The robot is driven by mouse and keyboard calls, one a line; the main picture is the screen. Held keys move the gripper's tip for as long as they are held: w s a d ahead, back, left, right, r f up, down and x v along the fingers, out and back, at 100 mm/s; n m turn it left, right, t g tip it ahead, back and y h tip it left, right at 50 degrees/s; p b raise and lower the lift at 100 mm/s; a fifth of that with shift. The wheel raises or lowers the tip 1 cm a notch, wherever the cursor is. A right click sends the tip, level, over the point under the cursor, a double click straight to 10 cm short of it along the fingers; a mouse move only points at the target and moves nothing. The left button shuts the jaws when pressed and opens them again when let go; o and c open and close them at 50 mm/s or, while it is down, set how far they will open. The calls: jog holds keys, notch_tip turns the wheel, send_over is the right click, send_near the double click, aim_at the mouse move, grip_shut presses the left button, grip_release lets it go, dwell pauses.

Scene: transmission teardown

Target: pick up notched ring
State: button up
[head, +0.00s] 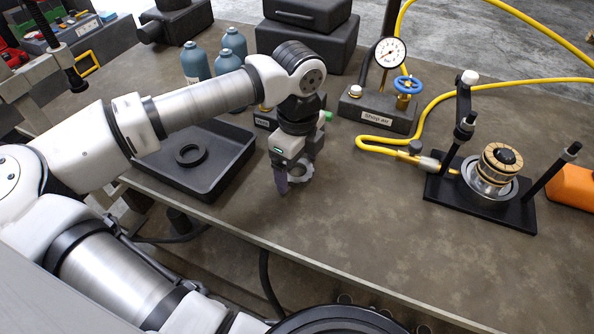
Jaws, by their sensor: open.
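A light grey ring with notches in its edge, which looks like the notched ring (305,175), is at my gripper on the brown workbench top. Part of it is hidden behind the gripper. My gripper (293,178) points down at the bench with its jaws open. One purple-grey finger shows in front of the ring on its left side; the other finger is mostly hidden. I cannot tell whether the fingers touch the ring.
A black tray (232,166) holding a dark ring (191,154) stands left of my gripper. The shop air stand (372,115) with gauge and yellow hose is behind right. A black fixture (436,190) holds a gear assembly (492,170) at right. The bench between is clear.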

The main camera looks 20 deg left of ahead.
jog(key=c, duration=1.2)
jog(key=shift+c, duration=0.2)
jog(key=shift+r, duration=0.15)
